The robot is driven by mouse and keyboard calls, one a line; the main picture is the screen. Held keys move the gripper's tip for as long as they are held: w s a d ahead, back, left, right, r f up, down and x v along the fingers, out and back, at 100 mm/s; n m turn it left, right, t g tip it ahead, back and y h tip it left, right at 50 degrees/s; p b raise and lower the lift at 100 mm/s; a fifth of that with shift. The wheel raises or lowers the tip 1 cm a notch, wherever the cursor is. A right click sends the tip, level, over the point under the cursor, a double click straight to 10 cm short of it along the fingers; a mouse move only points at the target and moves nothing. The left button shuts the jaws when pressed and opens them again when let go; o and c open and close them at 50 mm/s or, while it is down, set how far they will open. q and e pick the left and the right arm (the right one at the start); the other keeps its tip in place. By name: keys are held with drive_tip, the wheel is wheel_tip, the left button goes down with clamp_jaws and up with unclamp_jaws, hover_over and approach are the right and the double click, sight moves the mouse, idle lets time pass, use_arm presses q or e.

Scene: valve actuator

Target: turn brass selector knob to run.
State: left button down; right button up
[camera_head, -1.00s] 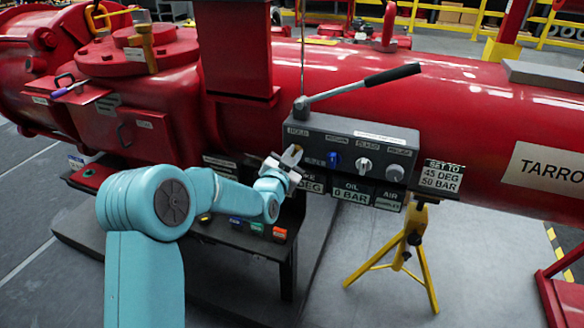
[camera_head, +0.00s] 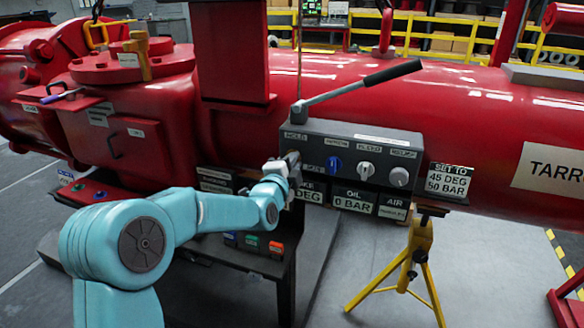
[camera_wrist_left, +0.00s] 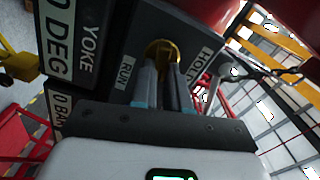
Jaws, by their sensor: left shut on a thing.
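The brass selector knob (camera_wrist_left: 160,48) is at the left end of the dark control box (camera_head: 350,148), between the RUN label (camera_wrist_left: 126,70) and the HOLD label (camera_wrist_left: 202,70) in the left wrist view. My left gripper (camera_wrist_left: 163,78) has its fingers shut on the knob, one on each side. In the head view my left gripper (camera_head: 290,165) is at the box's left end and hides the knob. The knob's exact pointing direction is hard to tell. My right gripper is not in view.
A blue knob (camera_head: 334,165) and a white knob (camera_head: 366,170) sit right of the gripper. A long black-handled lever (camera_head: 392,72) rises above the box. Gauge placards (camera_head: 352,200) hang below it. A yellow stand (camera_head: 416,250) is at the lower right.

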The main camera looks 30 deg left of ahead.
use_arm(q)
drive_tip(key=shift+f+m, duration=0.1)
drive_tip(key=shift+m, duration=0.9)
drive_tip(key=c, duration=1.1)
unclamp_jaws()
drive_tip(key=b+v, duration=0.1)
drive_tip(key=v, duration=1.5)
drive_tip(key=shift+s, duration=0.2)
